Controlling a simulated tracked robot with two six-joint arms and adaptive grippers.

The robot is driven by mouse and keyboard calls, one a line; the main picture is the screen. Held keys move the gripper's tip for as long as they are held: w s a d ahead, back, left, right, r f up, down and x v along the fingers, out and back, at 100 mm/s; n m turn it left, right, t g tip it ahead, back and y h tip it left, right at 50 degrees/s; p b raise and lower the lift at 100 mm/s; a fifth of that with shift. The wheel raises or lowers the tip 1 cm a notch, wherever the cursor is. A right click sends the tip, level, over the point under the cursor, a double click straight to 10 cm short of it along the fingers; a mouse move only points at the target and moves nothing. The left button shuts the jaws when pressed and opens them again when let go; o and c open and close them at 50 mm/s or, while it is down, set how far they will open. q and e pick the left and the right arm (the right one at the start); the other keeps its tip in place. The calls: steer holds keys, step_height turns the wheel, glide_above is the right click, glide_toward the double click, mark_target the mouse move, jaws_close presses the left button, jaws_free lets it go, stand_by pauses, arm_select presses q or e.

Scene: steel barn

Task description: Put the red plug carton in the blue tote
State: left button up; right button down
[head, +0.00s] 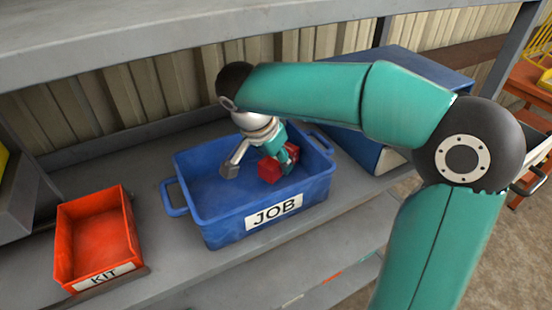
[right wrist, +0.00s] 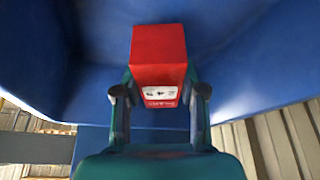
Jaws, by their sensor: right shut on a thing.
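The red plug carton (head: 269,170) is held between the fingers of my right gripper (head: 284,155). In the right wrist view the carton (right wrist: 158,52) shows upright between both fingertips of the right gripper (right wrist: 160,93), with a white printed label on its near face. The blue tote (head: 225,222), labelled JOB, stands on the grey shelf. My right gripper reaches down into the tote's mouth and the carton is within its walls, toward the right side. I cannot tell whether the carton touches the floor of the tote. My left gripper is not in view.
An orange-red bin (head: 95,240) labelled KIT stands on the shelf (head: 160,255) left of the tote. A large blue, white-edged thing (head: 385,158) is close behind and right of the tote. A grey shelf beam (head: 190,40) runs overhead. Bare shelf lies between bin and tote.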

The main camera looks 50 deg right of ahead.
mark_target(270, 162)
steer(key=shift+f+b, duration=0.3)
steer(key=shift+f, duration=0.1)
steer(key=c, duration=0.7)
jaws_free()
steer(key=shift+o, duration=0.2)
steer(key=shift+r, duration=0.1)
steer(key=shift+r+p, duration=0.45)
steer(key=shift+p, duration=0.15)
steer(key=shift+r+p, duration=0.45)
steer(key=shift+a+r+b, duration=0.8)
steer(key=shift+a+r, duration=0.15)
steer(key=shift+r, duration=0.1)
steer(key=a, duration=0.3)
steer(key=a+b, duration=0.1)
steer(key=a, duration=0.3)
steer(key=s+a, duration=0.1)
steer(key=a, duration=0.3)
steer(key=shift+a, duration=0.15)
